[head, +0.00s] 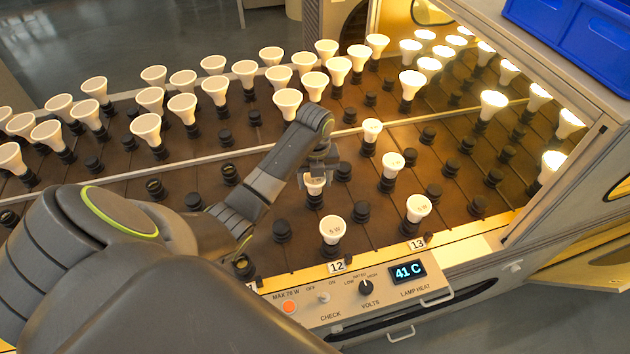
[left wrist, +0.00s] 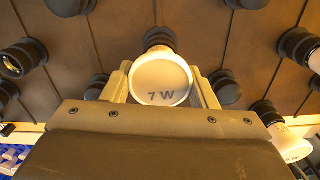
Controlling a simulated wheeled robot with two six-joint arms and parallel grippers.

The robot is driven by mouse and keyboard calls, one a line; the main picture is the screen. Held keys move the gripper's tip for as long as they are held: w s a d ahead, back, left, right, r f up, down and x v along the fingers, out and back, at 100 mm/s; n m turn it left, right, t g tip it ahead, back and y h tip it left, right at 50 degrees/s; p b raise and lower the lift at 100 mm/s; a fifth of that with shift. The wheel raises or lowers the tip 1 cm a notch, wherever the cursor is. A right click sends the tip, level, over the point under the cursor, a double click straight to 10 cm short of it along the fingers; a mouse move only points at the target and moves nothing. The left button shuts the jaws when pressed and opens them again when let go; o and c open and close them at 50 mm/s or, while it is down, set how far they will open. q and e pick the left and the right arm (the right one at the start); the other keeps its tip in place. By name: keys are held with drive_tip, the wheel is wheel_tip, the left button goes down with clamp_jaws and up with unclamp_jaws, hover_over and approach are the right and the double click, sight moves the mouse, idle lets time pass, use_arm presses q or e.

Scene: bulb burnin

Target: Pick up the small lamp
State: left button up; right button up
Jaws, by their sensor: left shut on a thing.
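My left gripper (head: 318,168) is shut on a small white lamp (head: 315,187) in the front middle of the dark rack. In the left wrist view the lamp (left wrist: 160,82) shows its round face marked "7 W", between the two fingers of the gripper (left wrist: 161,88). A dark socket or base (left wrist: 160,38) shows behind the lamp; I cannot tell whether the lamp is still seated. Other small lamps stand close by: one in front (head: 332,229), one at right (head: 418,208), and two behind, nearer (head: 392,164) and farther (head: 372,130). My right gripper is not in view.
Larger white lamps (head: 214,90) fill the rows behind and to the left. Lit lamps (head: 493,102) stand at right by a glass panel. Empty black sockets (head: 361,212) lie around the gripper. A control panel (head: 345,296) reading 41 C runs along the front edge. A blue crate (head: 580,40) is top right.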

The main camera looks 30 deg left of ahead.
use_arm(q)
drive_tip(key=shift+w+r, duration=0.1)
drive_tip(key=shift+r, duration=0.35)
wheel_tip(320, 180, up, 4)
drive_tip(key=shift+f, duration=0.2)
wheel_tip(320, 180, up, 4)
drive_tip(key=p, duration=0.3)
drive_tip(key=shift+f+p, duration=0.1)
drive_tip(key=shift+p, duration=0.2)
drive_tip(key=shift+r+p, duration=0.85)
